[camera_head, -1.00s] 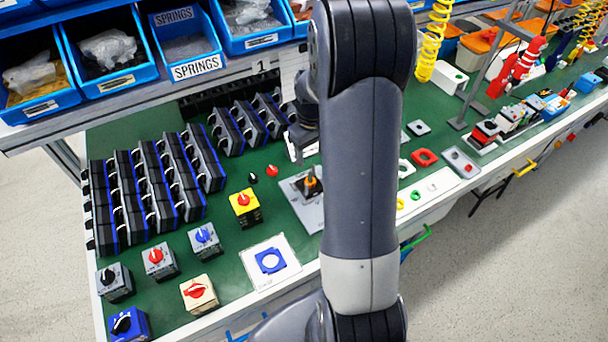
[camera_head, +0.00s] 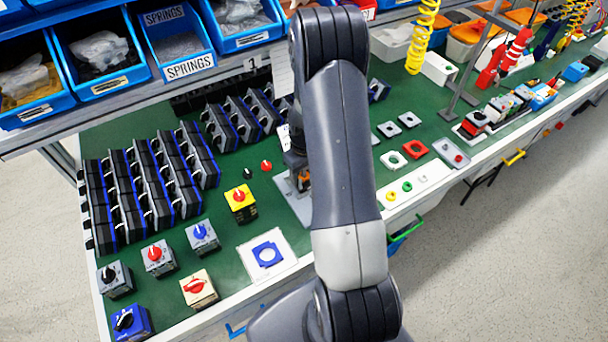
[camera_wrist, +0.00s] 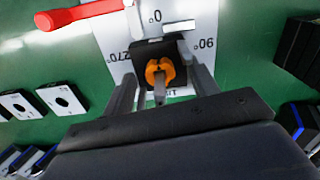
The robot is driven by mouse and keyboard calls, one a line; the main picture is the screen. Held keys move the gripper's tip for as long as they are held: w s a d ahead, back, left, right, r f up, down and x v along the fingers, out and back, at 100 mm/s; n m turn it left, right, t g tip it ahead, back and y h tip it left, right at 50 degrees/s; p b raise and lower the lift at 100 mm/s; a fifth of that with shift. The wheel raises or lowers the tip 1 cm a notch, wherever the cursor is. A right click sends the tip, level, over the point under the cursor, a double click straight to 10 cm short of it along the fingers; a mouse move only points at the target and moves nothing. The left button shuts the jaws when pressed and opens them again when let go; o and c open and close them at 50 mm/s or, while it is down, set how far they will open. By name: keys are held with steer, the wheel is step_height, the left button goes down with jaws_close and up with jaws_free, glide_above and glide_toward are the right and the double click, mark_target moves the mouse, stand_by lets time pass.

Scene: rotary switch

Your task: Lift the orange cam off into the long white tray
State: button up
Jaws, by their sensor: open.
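The orange cam (camera_wrist: 160,72) sits on a dark block on a pale plate (camera_wrist: 113,45) marked 0°, 90° and 270° in the wrist view. A grey shaft or pin stands up at its middle. My gripper (camera_wrist: 160,85) is open, with one finger on each side of the cam and visible gaps to it. In the head view the cam (camera_head: 304,178) is mostly hidden behind my arm, and the plate (camera_head: 296,203) shows only at its left.
A red bar (camera_wrist: 80,12) lies at the upper left of the wrist view. A yellow switch (camera_head: 241,203) and a white card with a blue frame (camera_head: 267,253) are left of my arm. Blue bins (camera_head: 105,55) overhang the back of the bench.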

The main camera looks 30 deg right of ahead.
steer(key=shift+c, duration=0.6)
steer(key=c, duration=1.1)
step_height(320, 180, up, 10)
steer(key=shift+b, duration=0.85)
steer(key=shift+r, duration=0.1)
steer(key=shift+r+p, duration=3.05)
steer(key=shift+r, duration=1.1)
